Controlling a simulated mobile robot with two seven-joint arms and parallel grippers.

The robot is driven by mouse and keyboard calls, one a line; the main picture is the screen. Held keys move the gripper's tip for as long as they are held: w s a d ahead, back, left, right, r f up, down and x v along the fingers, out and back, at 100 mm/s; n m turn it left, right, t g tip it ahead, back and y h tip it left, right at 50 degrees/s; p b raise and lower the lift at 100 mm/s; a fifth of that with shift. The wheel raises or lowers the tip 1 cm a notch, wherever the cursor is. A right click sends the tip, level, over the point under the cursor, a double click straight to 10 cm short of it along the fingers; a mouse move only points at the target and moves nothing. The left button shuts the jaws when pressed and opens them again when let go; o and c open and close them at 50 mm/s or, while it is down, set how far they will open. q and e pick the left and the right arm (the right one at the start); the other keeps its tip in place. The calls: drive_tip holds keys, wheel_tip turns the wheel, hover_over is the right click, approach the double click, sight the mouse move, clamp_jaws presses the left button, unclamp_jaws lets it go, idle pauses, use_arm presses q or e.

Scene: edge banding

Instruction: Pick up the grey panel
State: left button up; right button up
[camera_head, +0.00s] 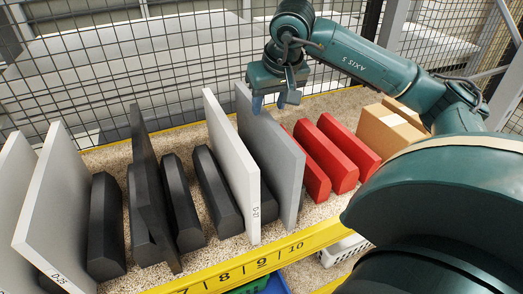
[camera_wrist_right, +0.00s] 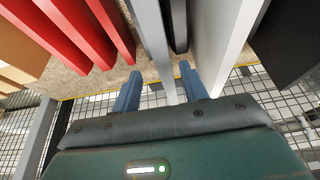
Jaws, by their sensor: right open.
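The grey panel (camera_head: 272,150) stands upright on edge, between a white panel (camera_head: 232,150) and the red blocks. My right gripper (camera_head: 270,102) is open at its upper far part, with its blue fingers pointing down. In the right wrist view the grey panel (camera_wrist_right: 157,45) passes between the two spread fingers (camera_wrist_right: 160,88). A finger shows on each side of it, with gaps; I see no clear contact. My left gripper is in neither view.
Several red blocks (camera_head: 338,165) and cardboard boxes (camera_head: 388,128) stand to the right. Black blocks (camera_head: 217,193) and other upright panels (camera_head: 62,205) stand to the left. A yellow numbered rail (camera_head: 262,262) runs along the front, and wire mesh (camera_head: 170,65) stands behind.

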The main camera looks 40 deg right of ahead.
sight(264, 112)
drive_tip(key=x, duration=0.7)
drive_tip(key=shift+w+a+f+p, duration=0.1)
drive_tip(key=shift+w+f+p, duration=0.25)
drive_tip(key=shift+p, duration=0.05)
clamp_jaws()
idle(1.0)
drive_tip(key=shift+r, duration=0.25)
